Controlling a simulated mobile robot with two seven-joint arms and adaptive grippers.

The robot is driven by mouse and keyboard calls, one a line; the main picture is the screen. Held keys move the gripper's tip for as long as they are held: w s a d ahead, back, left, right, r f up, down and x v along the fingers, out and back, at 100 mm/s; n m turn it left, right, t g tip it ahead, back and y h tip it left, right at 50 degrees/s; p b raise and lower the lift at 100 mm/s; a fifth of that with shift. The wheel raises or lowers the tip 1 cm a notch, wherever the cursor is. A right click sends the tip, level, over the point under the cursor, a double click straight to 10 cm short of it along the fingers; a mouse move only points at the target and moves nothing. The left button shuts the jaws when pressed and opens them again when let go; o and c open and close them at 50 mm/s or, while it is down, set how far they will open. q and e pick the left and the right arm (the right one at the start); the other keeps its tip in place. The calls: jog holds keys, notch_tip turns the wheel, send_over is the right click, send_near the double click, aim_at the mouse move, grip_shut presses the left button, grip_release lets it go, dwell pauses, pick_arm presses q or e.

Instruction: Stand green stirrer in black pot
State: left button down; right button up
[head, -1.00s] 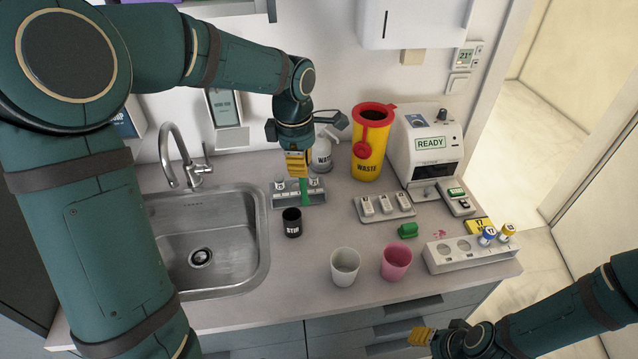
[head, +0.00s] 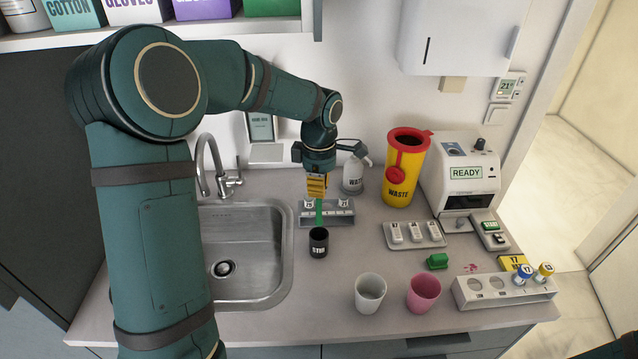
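The green stirrer (head: 319,212) hangs upright below my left gripper (head: 317,192), whose yellow fingers are shut on its upper part.
A grey rack (head: 341,213) stands close behind the pot. The sink (head: 283,290) lies to the left. A white cup (head: 370,291) and a pink cup (head: 423,291) stand front right. A yellow waste bin (head: 403,172) and a spray bottle (head: 353,178) stand behind.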

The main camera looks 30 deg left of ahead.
aim_at(319, 221)
pick_arm(q)
jog(key=shift+f+b, duration=2.8)
jog(key=shift+f, duration=1.35)
jog(key=c, duration=1.1)
grip_release()
jog(key=shift+o, duration=0.2)
notch_tip(319, 221, up, 12)
